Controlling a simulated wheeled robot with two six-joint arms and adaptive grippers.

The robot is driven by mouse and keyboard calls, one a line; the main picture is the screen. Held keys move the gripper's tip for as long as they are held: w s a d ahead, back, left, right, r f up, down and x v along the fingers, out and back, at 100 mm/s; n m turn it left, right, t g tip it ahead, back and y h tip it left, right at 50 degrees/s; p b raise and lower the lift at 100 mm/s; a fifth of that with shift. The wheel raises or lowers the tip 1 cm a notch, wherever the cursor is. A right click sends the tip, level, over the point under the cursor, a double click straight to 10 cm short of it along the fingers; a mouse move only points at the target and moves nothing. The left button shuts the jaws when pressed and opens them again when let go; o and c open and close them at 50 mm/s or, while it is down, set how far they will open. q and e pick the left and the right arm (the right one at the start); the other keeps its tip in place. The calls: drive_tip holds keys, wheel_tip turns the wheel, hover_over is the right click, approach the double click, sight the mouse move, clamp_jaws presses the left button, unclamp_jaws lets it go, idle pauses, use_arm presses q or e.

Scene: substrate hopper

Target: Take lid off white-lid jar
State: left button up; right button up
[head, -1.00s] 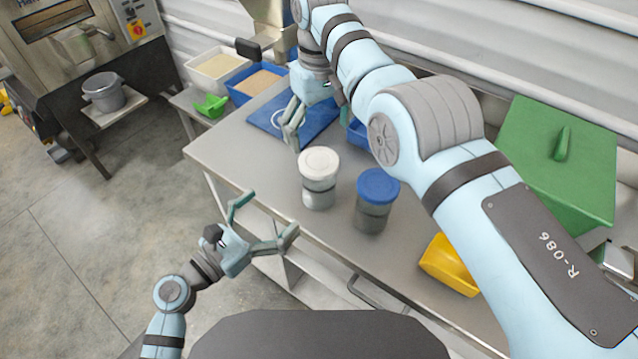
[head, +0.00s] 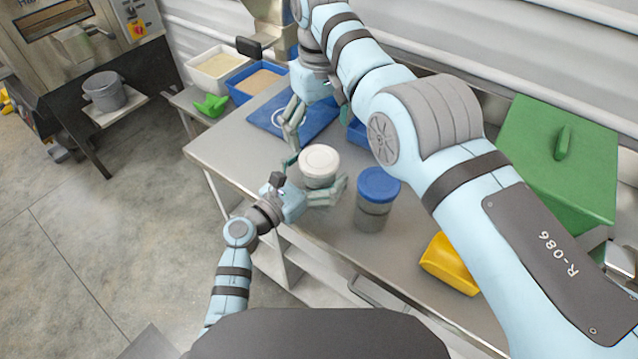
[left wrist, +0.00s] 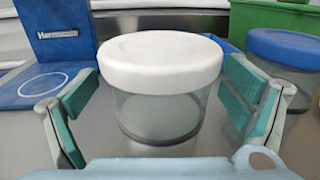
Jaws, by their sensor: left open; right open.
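The white-lid jar (head: 318,167) stands upright on the steel table, its white lid on. In the left wrist view the jar (left wrist: 160,110) is clear glass under the white lid (left wrist: 162,60). My left gripper (head: 317,178) is open, with one finger on each side of the jar; in the left wrist view gaps show between the pads and the glass. My right gripper (head: 292,125) is open above the blue board, behind the jar, its fingers pointing down toward the table.
A blue-lid jar (head: 376,200) stands close to the right of the white-lid jar. The blue board (head: 318,128) lies behind. A yellow scoop (head: 450,264), a green box (head: 550,165) and a green scoop (head: 210,106) are further off. The table's front left is bare.

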use_arm(q)
drive_tip(key=shift+c, duration=0.6)
drive_tip(key=c, duration=1.6)
drive_tip(key=o, duration=1.6)
